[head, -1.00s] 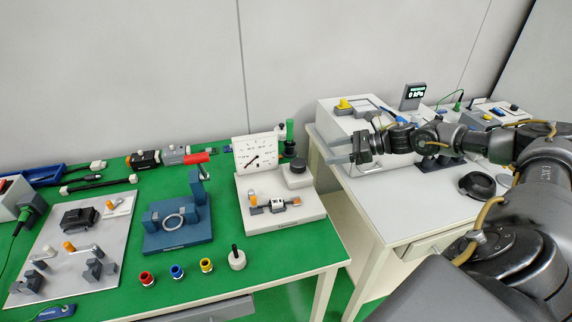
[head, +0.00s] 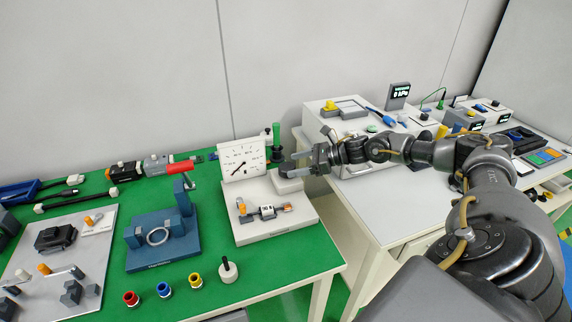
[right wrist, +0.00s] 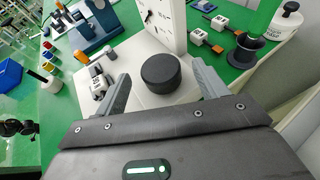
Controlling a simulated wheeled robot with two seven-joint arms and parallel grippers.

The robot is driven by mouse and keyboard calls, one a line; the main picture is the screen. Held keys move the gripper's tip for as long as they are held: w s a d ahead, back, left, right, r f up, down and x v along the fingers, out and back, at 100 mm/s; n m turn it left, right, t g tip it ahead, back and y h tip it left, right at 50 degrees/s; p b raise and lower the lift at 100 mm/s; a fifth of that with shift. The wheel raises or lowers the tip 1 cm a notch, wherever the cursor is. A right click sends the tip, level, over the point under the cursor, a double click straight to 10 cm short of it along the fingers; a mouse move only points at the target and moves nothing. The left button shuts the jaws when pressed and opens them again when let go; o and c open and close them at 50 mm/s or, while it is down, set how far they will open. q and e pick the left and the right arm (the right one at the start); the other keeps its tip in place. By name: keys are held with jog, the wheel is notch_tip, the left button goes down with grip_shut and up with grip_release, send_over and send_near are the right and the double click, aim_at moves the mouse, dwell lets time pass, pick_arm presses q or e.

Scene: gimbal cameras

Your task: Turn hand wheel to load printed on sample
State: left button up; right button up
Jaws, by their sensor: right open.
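The test device has a white base (head: 270,226) and an upright dial (head: 243,158) with a black needle pointing to the lower left. The black round hand wheel (right wrist: 160,72) stands on the base in the right wrist view; in the head view my right gripper hides it. The small sample (head: 268,211) with a printed label lies in a fixture at the front of the base and also shows in the right wrist view (right wrist: 98,82); its print is too small to read. My right gripper (head: 292,165) is open, its fingers either side of the wheel in the wrist view, apparently not touching. My left gripper is out of view.
Red, blue and yellow rings (head: 164,289) lie at the front of the green table. A white bench (head: 370,206) stands right.

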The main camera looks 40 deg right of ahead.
aim_at(288, 166)
jog(key=x, duration=0.3)
jog(key=shift+w+a+p, duration=0.1)
jog(key=shift+a+p, duration=0.05)
jog(key=shift+p, duration=0.15)
jog(key=shift+w+a+f, duration=0.2)
jog(key=shift+w+f, duration=0.05)
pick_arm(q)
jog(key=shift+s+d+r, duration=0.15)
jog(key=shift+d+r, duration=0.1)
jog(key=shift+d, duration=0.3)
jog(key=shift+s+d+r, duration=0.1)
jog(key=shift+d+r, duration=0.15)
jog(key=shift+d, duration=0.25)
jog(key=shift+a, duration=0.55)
pick_arm(e)
jog(key=c, duration=1)
